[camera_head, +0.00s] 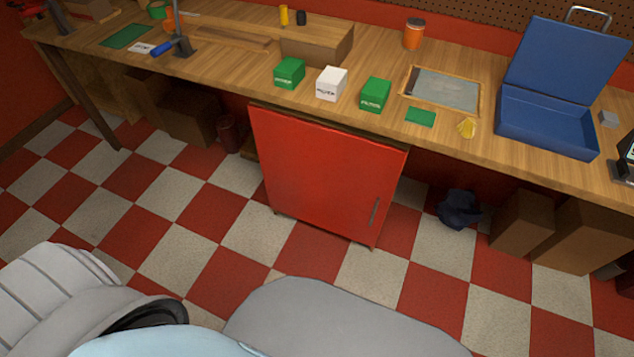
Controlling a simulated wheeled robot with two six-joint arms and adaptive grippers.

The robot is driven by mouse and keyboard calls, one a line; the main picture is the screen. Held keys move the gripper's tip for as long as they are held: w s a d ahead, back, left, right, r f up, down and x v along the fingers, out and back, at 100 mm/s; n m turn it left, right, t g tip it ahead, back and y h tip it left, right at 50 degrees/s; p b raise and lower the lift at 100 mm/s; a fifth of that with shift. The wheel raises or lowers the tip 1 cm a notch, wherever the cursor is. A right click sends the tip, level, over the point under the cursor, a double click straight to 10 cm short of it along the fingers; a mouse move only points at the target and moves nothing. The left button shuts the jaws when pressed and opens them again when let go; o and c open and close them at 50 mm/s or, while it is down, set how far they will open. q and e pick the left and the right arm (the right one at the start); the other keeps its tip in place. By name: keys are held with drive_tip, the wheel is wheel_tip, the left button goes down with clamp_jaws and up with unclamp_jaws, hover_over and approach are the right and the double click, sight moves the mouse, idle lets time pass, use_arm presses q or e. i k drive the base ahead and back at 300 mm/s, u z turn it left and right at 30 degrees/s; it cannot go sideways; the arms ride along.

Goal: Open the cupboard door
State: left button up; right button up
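The red cupboard door (322,175) is on the front of a low cupboard under the workbench, near the middle of the view. It looks shut. Its upright metal handle (374,212) is near the lower right edge of the door. Neither of my grippers is in view, and nothing of mine touches the door or the handle. Some pale parts of my own body fill the bottom of the view.
The wooden workbench (225,76) runs across above the door. Green and white boxes (331,84) and an open blue case (545,128) stand on it. Brown boxes (523,219) and a dark crumpled thing (459,209) are on the floor at right. The checkered floor before the door is clear.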

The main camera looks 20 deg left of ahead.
sight(343, 184)
drive_tip(key=z, duration=0.4)
drive_tip(key=i, duration=1.05)
drive_tip(key=u, duration=0.5)
